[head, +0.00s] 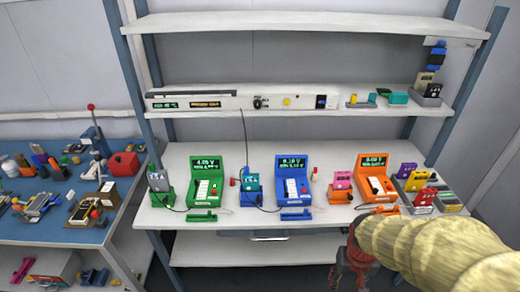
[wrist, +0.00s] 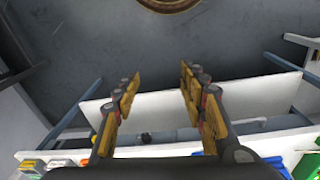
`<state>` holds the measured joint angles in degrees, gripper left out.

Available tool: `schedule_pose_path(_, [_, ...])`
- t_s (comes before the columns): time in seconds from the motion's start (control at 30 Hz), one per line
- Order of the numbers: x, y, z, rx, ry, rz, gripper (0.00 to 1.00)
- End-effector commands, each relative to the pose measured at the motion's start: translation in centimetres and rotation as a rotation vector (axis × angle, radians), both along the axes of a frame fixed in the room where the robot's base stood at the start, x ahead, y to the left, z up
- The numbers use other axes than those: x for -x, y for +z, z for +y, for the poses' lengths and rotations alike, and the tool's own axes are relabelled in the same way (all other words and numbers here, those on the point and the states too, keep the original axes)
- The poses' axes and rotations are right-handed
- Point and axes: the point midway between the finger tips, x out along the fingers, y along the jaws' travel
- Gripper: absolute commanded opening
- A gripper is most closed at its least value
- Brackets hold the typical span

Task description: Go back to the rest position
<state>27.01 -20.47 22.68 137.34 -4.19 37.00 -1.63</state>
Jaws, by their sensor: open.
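My gripper shows in the wrist view (wrist: 158,95) with its two yellow-padded fingers spread apart and nothing between them. In the head view my gripper (head: 352,270) is low at the right, in front of the bench's front edge and partly hidden by my yellowish arm. On the bench (head: 240,228) stand a green tester (head: 205,177), a blue tester (head: 292,183) and an orange tester (head: 374,180), each with a lit display. Pouch cells stand beside them: a grey one (head: 158,180), a cyan one (head: 251,182) and a pink one (head: 342,180).
At the bench's right end are trays with colored cells (head: 416,181). A long white instrument (head: 240,102) lies on the shelf above. A blue side table (head: 60,240) at left holds tools and a microscope-like device. The floor before the bench is partly in view.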

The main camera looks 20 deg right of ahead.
Motion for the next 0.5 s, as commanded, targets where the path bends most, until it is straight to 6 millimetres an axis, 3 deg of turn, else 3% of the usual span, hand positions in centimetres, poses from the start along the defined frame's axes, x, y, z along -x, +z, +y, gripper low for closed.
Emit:
schedule_pose_path(0.03, [-0.3, 3.3, 1.9, 0.003, 0.029, -0.027, 0.42])
schedule_pose_path(0.1, [-0.2, 7.0, 4.4, 0.0, 0.068, -0.061, 0.42])
schedule_pose_path(0.3, [-1.2, 16.7, 10.3, 0.029, 0.247, -0.301, 0.42])
schedule_pose_path(0.4, [-1.5, 19.8, 12.3, 0.042, 0.32, -0.399, 0.42])
schedule_pose_path(0.5, [-1.4, 20.9, 13.5, 0.04, 0.367, -0.436, 0.42])
